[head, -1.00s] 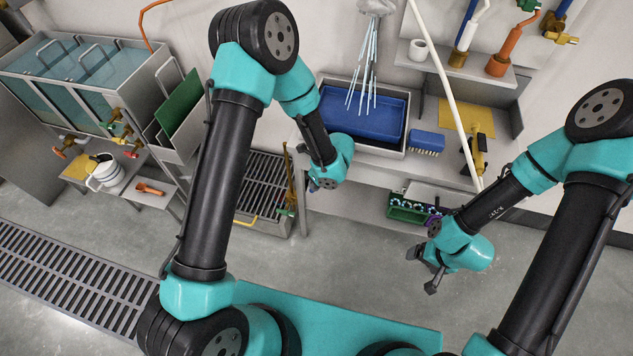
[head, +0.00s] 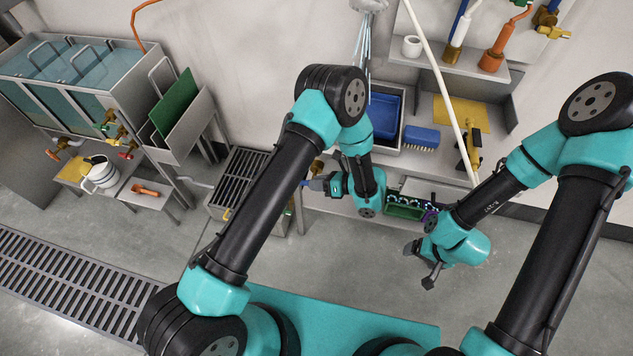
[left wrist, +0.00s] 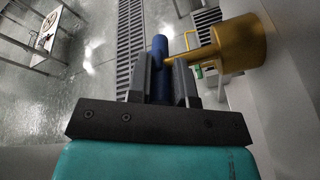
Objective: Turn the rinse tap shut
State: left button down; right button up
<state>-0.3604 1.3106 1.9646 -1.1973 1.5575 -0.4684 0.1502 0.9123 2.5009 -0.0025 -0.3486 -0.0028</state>
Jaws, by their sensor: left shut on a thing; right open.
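A brass tap body (left wrist: 238,42) with a thin stem is at the upper right of the left wrist view. Its blue handle (left wrist: 160,52) stands beside the stem's end, across it. My left gripper (left wrist: 160,76) is shut on the blue handle, one finger on each side. In the head view my left gripper (head: 320,184) points left below the bench edge, with brass (head: 317,166) just above it. Pale water streams (head: 361,42) fall from the grey shower head (head: 369,5), partly hidden by my left arm. My right gripper (head: 420,267) is open and empty, low at the right.
A bench basin holds a blue tray (head: 384,112), with a blue brush (head: 421,138) beside it. Left of my left gripper is a floor grate box (head: 240,172). A small shelf holds a white jug (head: 102,175). A pale pole (head: 440,82) slants across the right.

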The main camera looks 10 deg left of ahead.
pick_arm(q)
jog(key=shift+f+y, duration=0.25)
jog(key=shift+y, duration=1.35)
jog(key=c, duration=1)
grip_release()
jog(key=shift+c, duration=0.2)
jog(key=shift+d, duration=0.1)
jog(key=d, duration=1.2)
jog(key=shift+r, duration=0.15)
